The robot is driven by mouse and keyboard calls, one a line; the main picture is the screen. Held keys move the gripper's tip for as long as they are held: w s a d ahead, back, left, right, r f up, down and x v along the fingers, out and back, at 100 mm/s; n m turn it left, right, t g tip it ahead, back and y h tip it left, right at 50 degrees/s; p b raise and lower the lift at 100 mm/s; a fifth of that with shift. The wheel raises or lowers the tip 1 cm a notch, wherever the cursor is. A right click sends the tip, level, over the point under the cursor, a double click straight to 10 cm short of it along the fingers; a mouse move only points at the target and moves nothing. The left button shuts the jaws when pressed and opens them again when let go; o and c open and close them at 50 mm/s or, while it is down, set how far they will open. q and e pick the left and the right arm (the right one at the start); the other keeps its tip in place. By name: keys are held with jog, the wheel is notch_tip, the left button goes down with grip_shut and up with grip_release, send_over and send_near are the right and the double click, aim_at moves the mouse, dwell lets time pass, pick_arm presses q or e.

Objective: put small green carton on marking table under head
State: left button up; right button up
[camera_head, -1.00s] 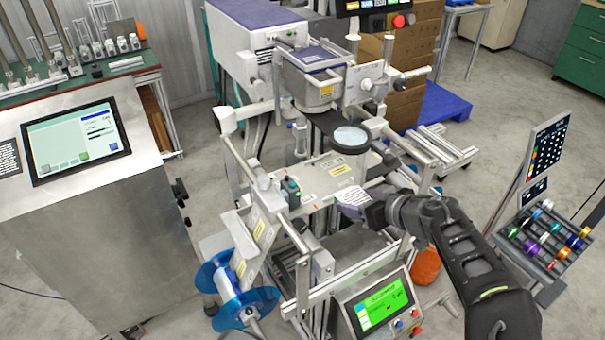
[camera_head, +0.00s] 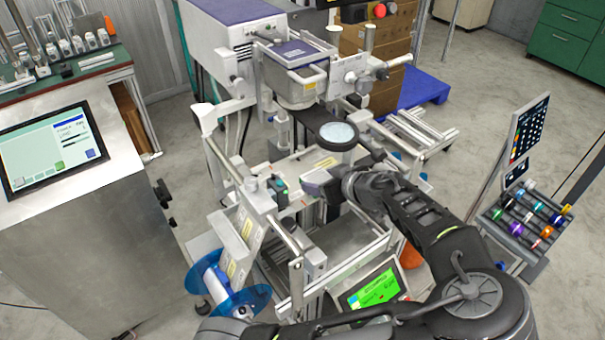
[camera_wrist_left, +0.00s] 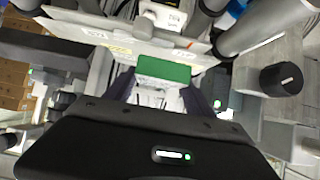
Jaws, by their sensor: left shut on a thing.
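The small green carton (camera_wrist_left: 163,71) shows in the left wrist view, with its green side between the fingers of my left gripper (camera_wrist_left: 155,95). My left gripper is shut on it. In the head view my left gripper (camera_head: 318,183) is at the front edge of the marking table (camera_head: 328,162), and I cannot make out the carton there. The table's pale plate also shows beyond the carton in the left wrist view (camera_wrist_left: 115,35). The marking head (camera_head: 296,85) is above and behind the gripper. My right gripper is not in view.
A round magnifier (camera_head: 338,133) hangs over the table near my wrist. A small sensor with a green part (camera_head: 278,187) stands left of the gripper. A blue reel (camera_head: 228,290) and a green-lit panel (camera_head: 376,288) are at the front. A rack of coloured spools (camera_head: 530,222) is right.

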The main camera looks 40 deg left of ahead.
aim_at(310, 176)
pick_arm(q)
jog(key=x, duration=0.5)
jog(key=shift+w+a+r+p, duration=0.1)
jog(key=shift+w+a+p, duration=0.1)
jog(key=shift+a+p, duration=0.2)
jog(key=p+x, duration=0.1)
jog(key=x, duration=0.2)
jog(key=shift+a, duration=0.2)
jog(key=shift+a+f, duration=0.15)
jog(key=shift+f, duration=0.2)
jog(key=o, duration=1.6)
